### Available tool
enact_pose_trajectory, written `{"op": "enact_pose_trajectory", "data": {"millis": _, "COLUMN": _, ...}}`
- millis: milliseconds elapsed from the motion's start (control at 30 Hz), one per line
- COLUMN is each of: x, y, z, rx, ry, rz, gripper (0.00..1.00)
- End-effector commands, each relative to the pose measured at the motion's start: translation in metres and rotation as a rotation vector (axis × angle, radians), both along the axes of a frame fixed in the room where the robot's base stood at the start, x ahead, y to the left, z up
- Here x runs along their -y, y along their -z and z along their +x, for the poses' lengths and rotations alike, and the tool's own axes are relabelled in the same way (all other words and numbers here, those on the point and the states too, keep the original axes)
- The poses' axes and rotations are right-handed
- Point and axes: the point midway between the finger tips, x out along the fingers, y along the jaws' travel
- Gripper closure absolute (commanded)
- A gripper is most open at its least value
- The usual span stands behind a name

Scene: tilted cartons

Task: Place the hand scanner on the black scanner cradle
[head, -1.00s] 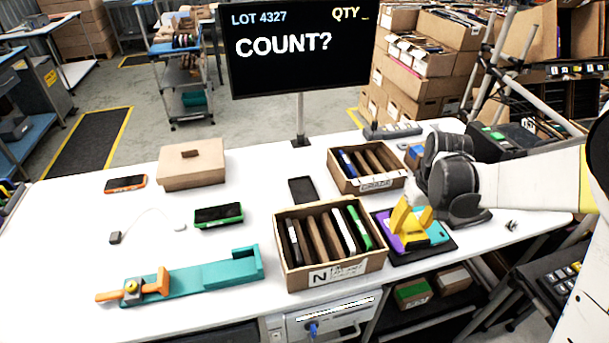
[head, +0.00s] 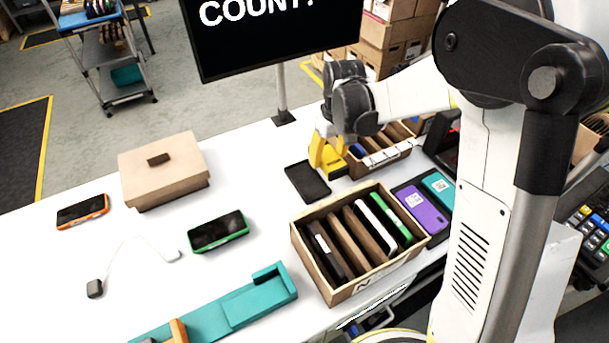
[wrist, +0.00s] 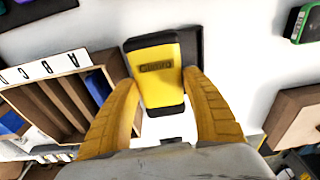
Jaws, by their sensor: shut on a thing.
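The hand scanner (wrist: 158,75), yellow with black ends, is between the two yellow fingers of my gripper (wrist: 163,105) in the wrist view. My gripper is shut on it. In the head view my gripper (head: 327,155) is at the far right edge of the black scanner cradle (head: 307,183), and the scanner can hardly be told from the yellow fingers. The cradle is a flat black tray on the white table. In the wrist view part of the cradle (wrist: 193,43) shows behind and beside the scanner. I cannot tell whether they touch.
A divided carton (head: 391,152) stands right of my gripper; a larger tilted carton (head: 345,290) stands in front. A monitor (head: 280,30) rises behind. A lidded box (head: 165,172), a green-edged phone (head: 218,232) and a teal fixture (head: 235,300) lie left. Purple (head: 422,210) and teal phones lie right.

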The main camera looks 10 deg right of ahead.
Motion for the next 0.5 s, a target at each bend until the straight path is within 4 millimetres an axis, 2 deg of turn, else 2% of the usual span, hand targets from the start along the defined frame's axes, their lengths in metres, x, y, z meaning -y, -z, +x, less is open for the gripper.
{"op": "enact_pose_trajectory", "data": {"millis": 33, "x": -0.014, "y": 0.012, "z": 0.002, "rx": 0.000, "ry": -0.005, "rz": -0.001, "gripper": 0.68}}
{"op": "enact_pose_trajectory", "data": {"millis": 200, "x": -0.045, "y": 0.029, "z": 0.006, "rx": 0.000, "ry": -0.003, "rz": 0.000, "gripper": 0.68}}
{"op": "enact_pose_trajectory", "data": {"millis": 367, "x": -0.055, "y": 0.035, "z": 0.007, "rx": 0.000, "ry": -0.001, "rz": 0.000, "gripper": 0.68}}
{"op": "enact_pose_trajectory", "data": {"millis": 500, "x": -0.055, "y": 0.050, "z": 0.007, "rx": 0.000, "ry": 0.000, "rz": 0.000, "gripper": 0.68}}
